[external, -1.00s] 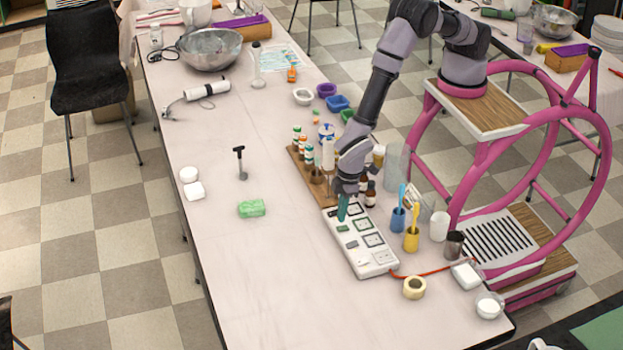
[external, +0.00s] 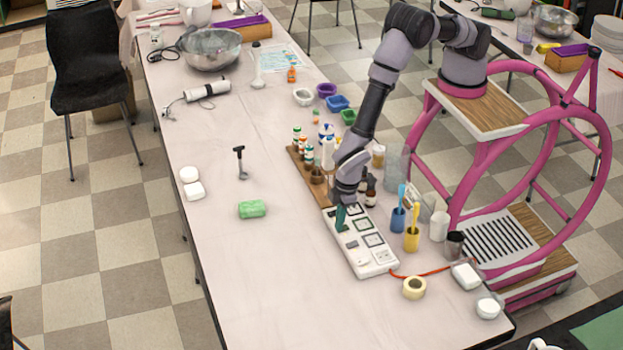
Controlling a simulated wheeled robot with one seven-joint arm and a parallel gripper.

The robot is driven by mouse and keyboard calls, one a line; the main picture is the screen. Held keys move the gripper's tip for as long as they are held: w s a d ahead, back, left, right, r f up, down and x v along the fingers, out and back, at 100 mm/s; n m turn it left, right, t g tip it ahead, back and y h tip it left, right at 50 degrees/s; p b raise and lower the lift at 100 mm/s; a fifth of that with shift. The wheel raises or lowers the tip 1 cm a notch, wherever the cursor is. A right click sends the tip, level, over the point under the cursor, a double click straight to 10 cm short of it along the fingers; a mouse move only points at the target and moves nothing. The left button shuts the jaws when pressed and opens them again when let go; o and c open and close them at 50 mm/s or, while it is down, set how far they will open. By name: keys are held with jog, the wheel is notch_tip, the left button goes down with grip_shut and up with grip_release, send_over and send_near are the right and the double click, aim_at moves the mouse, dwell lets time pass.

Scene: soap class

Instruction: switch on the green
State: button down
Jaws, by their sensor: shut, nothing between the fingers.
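A white power strip (external: 372,257) lies on the table, with several sockets and switches along its top. A green switch shows near its upper left, but the fingers cover most of that area. My gripper (external: 340,222) points down at the strip's far end, with its teal fingertips shut and empty. The tips are at or just above the strip's surface; I cannot tell whether they touch a switch.
A wooden rack of small bottles (external: 306,172) stands just behind my gripper. A blue cup (external: 398,222) and a yellow cup (external: 412,240) with brushes stand right of the strip. A tape roll (external: 414,288) lies near its front end. The table to the left is mostly clear.

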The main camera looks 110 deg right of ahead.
jog(key=shift+s, duration=0.15)
jog(key=shift+s+r, duration=0.1)
jog(key=shift+s, duration=0.6)
jog(key=shift+r, duration=0.15)
notch_tip(320, 180, up, 14)
jog(key=w, duration=0.1)
jog(key=shift+w, duration=0.4)
